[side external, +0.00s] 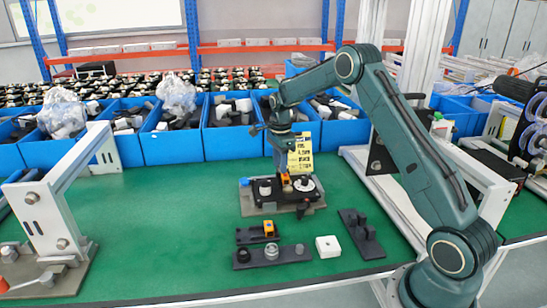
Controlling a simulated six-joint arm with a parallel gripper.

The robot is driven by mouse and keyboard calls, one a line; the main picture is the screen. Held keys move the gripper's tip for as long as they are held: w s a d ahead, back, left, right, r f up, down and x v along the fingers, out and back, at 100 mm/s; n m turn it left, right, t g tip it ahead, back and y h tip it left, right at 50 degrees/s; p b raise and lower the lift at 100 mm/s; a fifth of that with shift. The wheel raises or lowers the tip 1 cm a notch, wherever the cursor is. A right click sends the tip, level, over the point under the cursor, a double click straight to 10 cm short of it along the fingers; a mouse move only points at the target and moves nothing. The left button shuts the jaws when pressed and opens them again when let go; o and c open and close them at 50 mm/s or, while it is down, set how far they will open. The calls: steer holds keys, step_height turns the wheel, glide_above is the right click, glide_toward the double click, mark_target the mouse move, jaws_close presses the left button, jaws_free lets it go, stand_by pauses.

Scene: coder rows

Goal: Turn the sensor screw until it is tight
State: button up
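My gripper (285,178) points down over the black fixture (292,198) in the middle of the green table. An orange part (286,179) shows right at its tip, touching or just under it. The fingers are too small and dark to tell whether they are open or shut. A white round disc (305,185) sits on the fixture to the right of the tip, and a grey round part (264,188) to the left. The sensor screw cannot be made out; it may be hidden under the gripper. The fixture stands on a grey plate (247,208).
In front stand a black holder with a yellow-orange block (268,228), a black rack with round parts (290,256), a white block (328,246) and a black bracket (361,234). Blue bins (172,148) line the back. White frames (62,190) flank the table.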

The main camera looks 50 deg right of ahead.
steer(key=n, duration=1)
stand_by(0.5)
steer(key=shift+n, duration=0.3)
steer(key=shift+n, duration=1)
steer(key=n, duration=0.4)
steer(key=shift+n, duration=2)
